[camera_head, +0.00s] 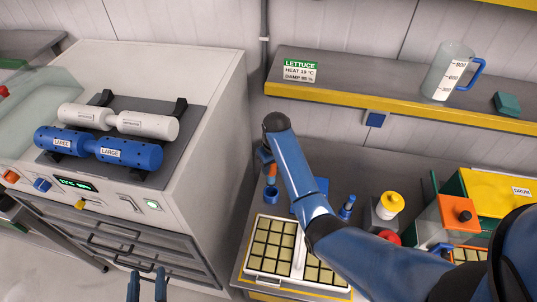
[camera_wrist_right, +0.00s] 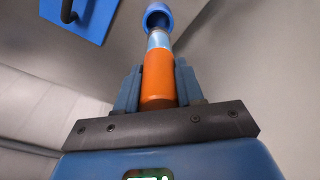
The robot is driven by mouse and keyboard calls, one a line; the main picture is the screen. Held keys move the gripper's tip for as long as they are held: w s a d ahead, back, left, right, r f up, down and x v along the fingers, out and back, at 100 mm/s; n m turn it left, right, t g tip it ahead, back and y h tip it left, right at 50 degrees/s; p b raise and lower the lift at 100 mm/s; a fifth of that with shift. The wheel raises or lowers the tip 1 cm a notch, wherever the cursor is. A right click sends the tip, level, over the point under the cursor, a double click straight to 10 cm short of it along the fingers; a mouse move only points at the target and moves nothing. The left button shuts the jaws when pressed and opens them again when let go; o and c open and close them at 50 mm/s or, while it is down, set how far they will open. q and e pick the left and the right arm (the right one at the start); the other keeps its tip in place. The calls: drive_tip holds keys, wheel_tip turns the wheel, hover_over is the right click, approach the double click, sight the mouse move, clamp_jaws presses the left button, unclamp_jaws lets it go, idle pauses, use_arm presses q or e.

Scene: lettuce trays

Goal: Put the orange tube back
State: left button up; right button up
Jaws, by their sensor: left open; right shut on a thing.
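The orange tube (camera_wrist_right: 158,82) is upright between the fingers of my right gripper (camera_wrist_right: 158,88), which is shut on it. A clear section and a blue ring-like end (camera_wrist_right: 158,17) show beyond the orange part. In the head view the orange tube (camera_head: 271,181) shows just below my right gripper (camera_head: 266,156), above the left part of the bench. A blue plate-like piece (camera_head: 310,188) lies partly behind my right arm; a blue plate with a peg also shows in the right wrist view (camera_wrist_right: 88,12). My left gripper (camera_head: 147,284) is open and empty at the bottom left.
A white tray of square cells (camera_head: 252,272) stands on the bench below my right arm. A yellow-topped bottle (camera_head: 389,204), blue peg (camera_head: 346,207) and orange-and-yellow boxes (camera_head: 497,190) are to the right. A shelf (camera_head: 400,106) with a jug (camera_head: 447,70) runs above; a machine with cylinders is left.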

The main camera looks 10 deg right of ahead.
sight(271, 181)
drive_tip(key=shift+s+f, duration=0.1)
drive_tip(key=shift+f, duration=0.45)
drive_tip(key=f+b, duration=0.2)
drive_tip(key=f, duration=0.1)
drive_tip(key=f+b, duration=0.2)
drive_tip(key=f, duration=0.1)
drive_tip(key=shift+w+f, duration=0.2)
drive_tip(key=shift+f, duration=0.15)
drive_tip(key=shift+f+b, duration=0.5)
drive_tip(key=shift+b, duration=0.1)
drive_tip(key=shift+s, duration=0.15)
drive_tip(key=shift+f, duration=0.45)
drive_tip(key=o, duration=1.1)
